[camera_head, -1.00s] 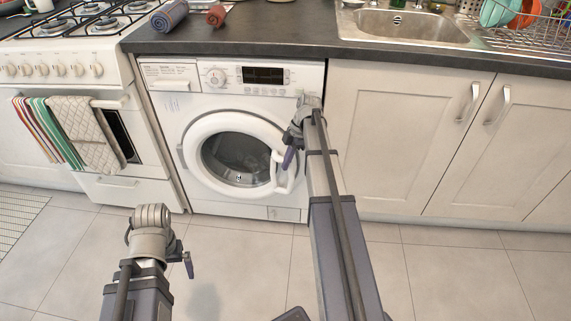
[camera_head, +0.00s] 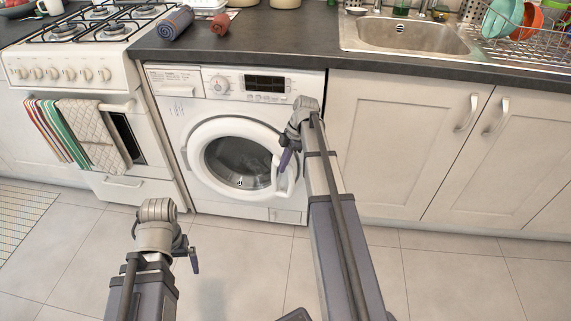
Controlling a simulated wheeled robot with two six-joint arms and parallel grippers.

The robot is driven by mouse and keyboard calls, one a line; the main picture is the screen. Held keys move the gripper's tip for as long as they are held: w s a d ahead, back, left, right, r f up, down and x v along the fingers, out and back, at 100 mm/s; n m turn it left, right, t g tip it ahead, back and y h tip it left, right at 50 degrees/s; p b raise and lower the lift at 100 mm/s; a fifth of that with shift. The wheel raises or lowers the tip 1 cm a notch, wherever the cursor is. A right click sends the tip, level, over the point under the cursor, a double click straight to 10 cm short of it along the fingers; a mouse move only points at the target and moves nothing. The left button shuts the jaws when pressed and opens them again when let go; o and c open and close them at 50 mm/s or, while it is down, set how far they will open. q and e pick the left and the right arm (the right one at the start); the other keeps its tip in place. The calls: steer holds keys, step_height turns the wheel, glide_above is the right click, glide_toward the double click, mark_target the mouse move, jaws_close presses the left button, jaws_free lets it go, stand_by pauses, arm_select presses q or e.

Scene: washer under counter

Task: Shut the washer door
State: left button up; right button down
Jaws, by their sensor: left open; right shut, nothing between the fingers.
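The white front-loading washer (camera_head: 180,112) stands under the counter. Its round door (camera_head: 201,167) has a dark glass window and a white handle (camera_head: 284,180) on the right side. The door lies against or very near the washer front; I cannot tell whether it is latched. My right gripper (camera_head: 286,160) is shut and empty, its purple fingers pointing down at the door's right rim beside the handle. Whether they touch is unclear. My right forearm covers the washer's right edge. My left gripper (camera_head: 192,258) is open and empty, low over the floor, away from the washer.
A white stove (camera_head: 63,73) with hanging towels (camera_head: 92,132) stands left of the washer. White cabinets (camera_head: 395,145) are on the right, under the dark counter (camera_head: 285,40) and sink (camera_head: 405,38). The tiled floor (camera_head: 240,270) before the washer is clear.

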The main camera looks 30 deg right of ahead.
steer(key=p+v, duration=0.1)
steer(key=v, duration=0.1)
steer(key=p+v, duration=0.1)
steer(key=p, duration=0.1)
steer(key=w+p+v, duration=0.1)
steer(key=v, duration=0.1)
steer(key=shift+a+r, duration=0.1)
steer(key=shift+r, duration=0.35)
steer(key=s+a+f+m+h, duration=0.1)
steer(key=s+a+m+h, duration=0.35)
steer(key=s+a, duration=0.8)
steer(key=s+a+m+h, duration=0.1)
steer(key=s+a+m, duration=0.7)
steer(key=a, duration=1)
step_height(320, 180, up, 26)
steer(key=p, duration=2.7)
steer(key=shift+r, duration=0.2)
steer(key=shift+w+d, duration=0.15)
steer(key=shift+d, duration=0.05)
